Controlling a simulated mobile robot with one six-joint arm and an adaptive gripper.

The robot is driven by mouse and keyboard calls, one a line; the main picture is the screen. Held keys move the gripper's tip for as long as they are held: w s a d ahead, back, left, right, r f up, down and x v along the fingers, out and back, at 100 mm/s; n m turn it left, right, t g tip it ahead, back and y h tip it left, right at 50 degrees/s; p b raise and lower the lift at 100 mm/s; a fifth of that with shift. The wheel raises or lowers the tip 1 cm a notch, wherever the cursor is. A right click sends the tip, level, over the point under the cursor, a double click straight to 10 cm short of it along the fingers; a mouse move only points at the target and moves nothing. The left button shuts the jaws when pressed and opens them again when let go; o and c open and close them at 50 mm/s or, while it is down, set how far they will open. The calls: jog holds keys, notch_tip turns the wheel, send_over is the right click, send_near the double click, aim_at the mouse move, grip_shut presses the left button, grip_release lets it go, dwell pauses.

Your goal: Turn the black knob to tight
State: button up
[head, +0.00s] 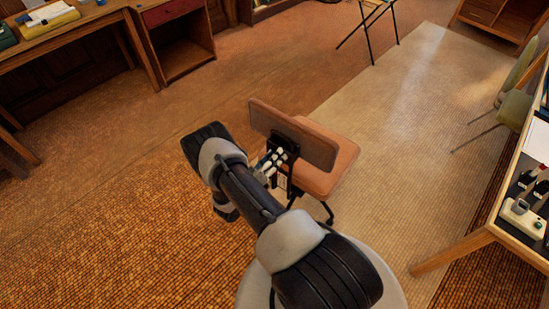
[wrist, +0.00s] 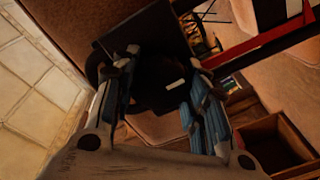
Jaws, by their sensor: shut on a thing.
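The black knob (wrist: 152,92) is a dark rounded form between my fingers in the wrist view, with a small white mark near it. My gripper (wrist: 160,98) has its blue-padded fingers on either side of the knob and is shut on it. In the head view my gripper (head: 275,160) is at the rear of the orange chair's backrest (head: 295,133), by its black bracket (head: 290,152). The knob cannot be picked out there. Which way the knob is turned is too dark to tell.
The chair's seat (head: 328,165) lies beyond the backrest. A wooden table (head: 455,250) stands at the right, with a white device (head: 522,217) on it. A desk (head: 85,25) is at the upper left. The floor left of my arm is clear.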

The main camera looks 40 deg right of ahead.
jog(key=shift+w+r+m, duration=0.1)
jog(key=shift+r+m, duration=0.05)
jog(key=shift+m, duration=0.25)
jog(key=o, duration=1.1)
jog(key=a, duration=0.4)
jog(key=s+a, duration=0.1)
jog(key=a, duration=0.3)
jog(key=s+a, duration=0.1)
jog(key=a, duration=0.2)
jog(key=shift+s+a, duration=0.25)
jog(key=shift+a, duration=0.15)
